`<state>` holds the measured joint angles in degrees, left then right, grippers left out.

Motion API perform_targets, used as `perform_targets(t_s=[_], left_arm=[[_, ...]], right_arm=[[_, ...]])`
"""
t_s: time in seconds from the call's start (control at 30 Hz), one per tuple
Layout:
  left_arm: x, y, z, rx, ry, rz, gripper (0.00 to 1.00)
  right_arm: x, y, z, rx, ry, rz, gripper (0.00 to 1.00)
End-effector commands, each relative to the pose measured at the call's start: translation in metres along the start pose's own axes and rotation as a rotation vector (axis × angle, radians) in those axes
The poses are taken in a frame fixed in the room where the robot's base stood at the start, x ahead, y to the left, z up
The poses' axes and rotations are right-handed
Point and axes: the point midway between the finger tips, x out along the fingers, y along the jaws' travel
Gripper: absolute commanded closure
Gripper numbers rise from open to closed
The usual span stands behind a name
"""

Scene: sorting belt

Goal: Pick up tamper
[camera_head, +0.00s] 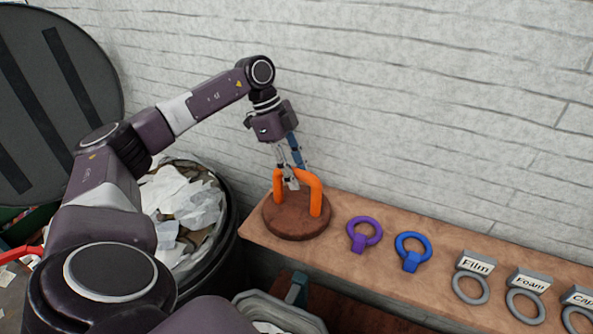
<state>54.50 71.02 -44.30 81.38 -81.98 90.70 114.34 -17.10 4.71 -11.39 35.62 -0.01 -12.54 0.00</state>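The tamper is a round dark-brown wooden disc (296,224) with an orange arched handle (316,196). It stands upright at the left end of a wooden shelf (345,265). My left gripper (290,182) points down from above, with its fingertips at the top bar of the orange handle. The fingers overlap the bar and hide part of it. I cannot tell whether they are closed on it or only around it. The disc appears to rest on the shelf. My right gripper is not in view.
A purple ring (357,249) and a blue ring (425,240) lie right of the tamper. Grey rings with labels, including "Film" (475,266) and "Foam" (529,283), follow. A bin of crumpled paper (231,215) stands left of the shelf. A white brick wall (400,90) rises behind.

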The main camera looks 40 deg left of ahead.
Motion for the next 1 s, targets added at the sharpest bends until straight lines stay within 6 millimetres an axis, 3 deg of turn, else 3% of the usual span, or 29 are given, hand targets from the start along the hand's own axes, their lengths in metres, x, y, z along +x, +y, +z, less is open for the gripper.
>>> perform_targets(t_s=[0.27,1.0], left_arm=[[-0.0004,-0.0002,0.0000,0.000,0.000,-0.001,1.00],[-0.0073,-0.0018,-0.0037,0.002,0.005,-0.007,1.00]], right_arm=[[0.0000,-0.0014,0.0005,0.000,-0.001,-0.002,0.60],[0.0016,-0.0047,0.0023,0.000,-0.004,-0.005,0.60]])
